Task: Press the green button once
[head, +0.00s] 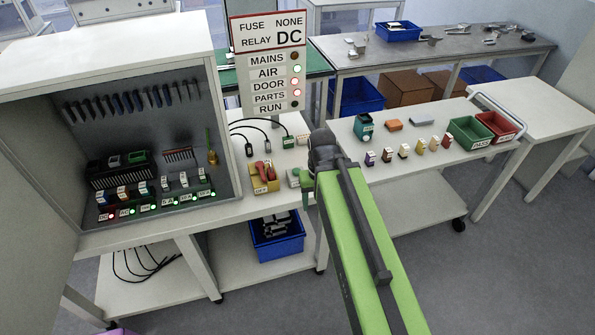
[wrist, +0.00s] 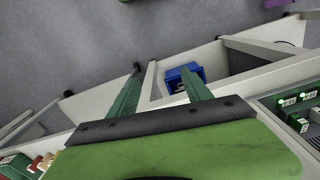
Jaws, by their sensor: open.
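A pale box with a green part (head: 306,178) sits on the white bench just left of my arm in the head view. It may be the green button, but it is small and partly hidden by my arm, so I cannot tell. My gripper (wrist: 161,74) is open and empty in the wrist view, its two green fingers apart over the bench's front edge. A blue bin (wrist: 184,76) shows below, between and behind the fingers. No green button shows clearly in the wrist view.
A yellow box with a red switch (head: 264,176) stands left of the pale box. The cabinet (head: 150,60) is at left, and a sign board (head: 270,70) with lamps rises behind. Small blocks and green (head: 470,132) and red (head: 497,124) trays are at right.

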